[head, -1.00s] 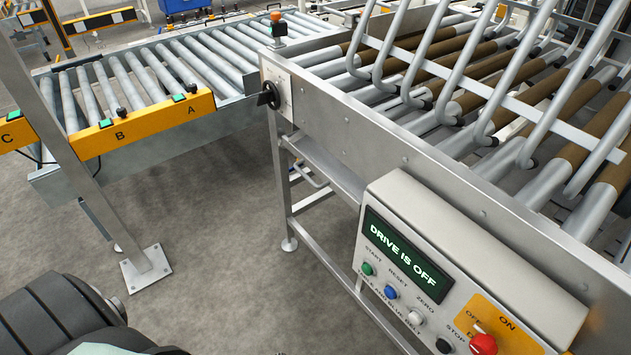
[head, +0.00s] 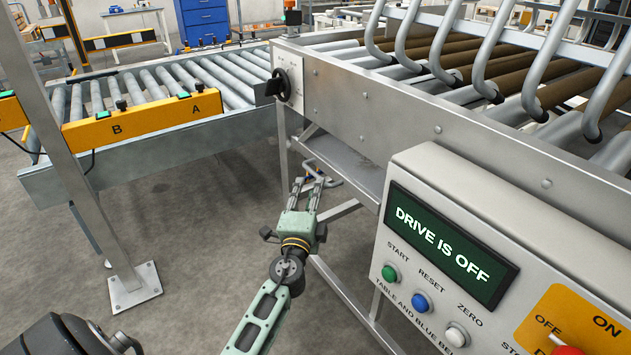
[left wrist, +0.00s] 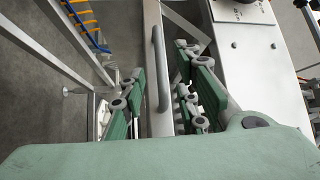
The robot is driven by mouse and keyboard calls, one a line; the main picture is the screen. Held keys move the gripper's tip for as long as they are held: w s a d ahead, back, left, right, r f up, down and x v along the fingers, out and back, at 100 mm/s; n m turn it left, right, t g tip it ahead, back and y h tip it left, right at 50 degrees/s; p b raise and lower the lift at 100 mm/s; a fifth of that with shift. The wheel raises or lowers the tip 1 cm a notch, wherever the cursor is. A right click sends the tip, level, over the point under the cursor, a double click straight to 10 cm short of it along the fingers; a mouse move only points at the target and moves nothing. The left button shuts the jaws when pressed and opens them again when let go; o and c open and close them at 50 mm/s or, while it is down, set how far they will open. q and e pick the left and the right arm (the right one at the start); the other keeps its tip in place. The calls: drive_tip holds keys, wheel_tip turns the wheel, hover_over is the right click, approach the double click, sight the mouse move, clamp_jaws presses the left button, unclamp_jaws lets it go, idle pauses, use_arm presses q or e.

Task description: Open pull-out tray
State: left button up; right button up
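The pull-out tray (head: 352,163) is a grey metal shelf under the roller machine's side frame. Its bar handle (head: 326,172) sticks out at the tray's left end. In the left wrist view the handle (left wrist: 160,70) is a grey upright bar on the narrow metal front of the tray. My left gripper (head: 309,183) is at the handle, with its fingers pointing toward it. In the left wrist view its green fingers (left wrist: 160,88) are spread, one on each side of the handle, with gaps to it. My right gripper is in neither current view.
A control box (head: 450,255) reading "DRIVE IS OFF" stands out close to the right of my left arm. A metal post (head: 85,180) with a foot plate is at the left. A roller conveyor (head: 170,95) lies behind. The floor between is clear.

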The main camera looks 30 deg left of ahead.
sight(315, 172)
use_arm(q)
drive_tip(key=x, duration=0.6)
drive_tip(key=shift+w, duration=0.15)
drive_tip(key=shift+w+a+r, duration=0.1)
drive_tip(key=shift+w+a, duration=0.15)
drive_tip(key=shift+w, duration=0.25)
use_arm(e)
drive_tip(key=shift+v, duration=0.8)
drive_tip(key=shift+w, duration=0.1)
use_arm(q)
drive_tip(key=c, duration=0.7)
clamp_jaws()
